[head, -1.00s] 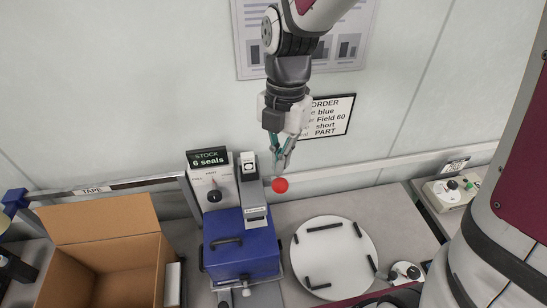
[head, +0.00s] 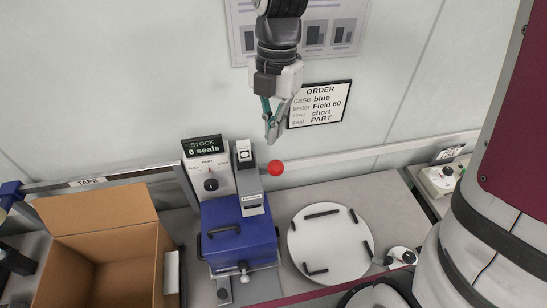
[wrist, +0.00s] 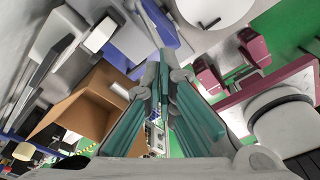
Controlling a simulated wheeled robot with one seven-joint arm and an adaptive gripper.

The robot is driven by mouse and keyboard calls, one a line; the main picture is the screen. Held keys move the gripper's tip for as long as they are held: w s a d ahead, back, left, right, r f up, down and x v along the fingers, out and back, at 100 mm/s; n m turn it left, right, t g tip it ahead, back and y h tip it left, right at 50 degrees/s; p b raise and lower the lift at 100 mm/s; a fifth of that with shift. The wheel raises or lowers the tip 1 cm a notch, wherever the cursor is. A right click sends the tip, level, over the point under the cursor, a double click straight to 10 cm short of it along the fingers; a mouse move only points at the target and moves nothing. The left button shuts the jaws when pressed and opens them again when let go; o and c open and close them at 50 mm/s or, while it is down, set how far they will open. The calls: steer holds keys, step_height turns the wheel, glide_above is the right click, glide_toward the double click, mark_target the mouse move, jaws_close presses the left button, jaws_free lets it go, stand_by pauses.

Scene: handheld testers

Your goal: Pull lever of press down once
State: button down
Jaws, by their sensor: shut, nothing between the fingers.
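The press has a grey upright head (head: 248,180) beside a dial panel (head: 210,184). Its lever ends in a red ball knob (head: 275,167), which sticks out on the head's right side, near the top. A blue case (head: 238,240) with a dark handle sits at the press, below the head. My gripper (head: 272,138) points down just above the knob in the head view, apart from it in the picture. Its fingers are shut and empty; in the wrist view the fingertips (wrist: 163,58) meet. The knob cannot be made out in the wrist view.
An open cardboard box (head: 100,255) stands at the left. A round white plate (head: 328,243) with black bars lies right of the press. A STOCK sign (head: 205,146) tops the dial panel. An ORDER sign (head: 319,104) hangs on the wall behind my gripper.

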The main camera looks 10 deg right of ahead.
steer(key=w+r, duration=0.2)
steer(key=shift+w+r, duration=0.1)
steer(key=shift+w, duration=0.25)
stand_by(0.7)
steer(key=s+d+r+m+t+b, duration=0.1)
steer(key=s+d+r+m+t, duration=0.2)
steer(key=m, duration=1.1)
steer(key=s+d+r+m+t+b, duration=0.1)
steer(key=s+d+r+m+t, duration=0.2)
steer(key=s+d+m, duration=0.4)
steer(key=s+r+m, duration=0.1)
steer(key=s+m, duration=0.3)
steer(key=m, duration=0.2)
steer(key=shift+s+r+m+t+h+b, duration=0.2)
steer(key=shift+m+t+h+b, duration=0.15)
steer(key=shift+m+t+h, duration=0.05)
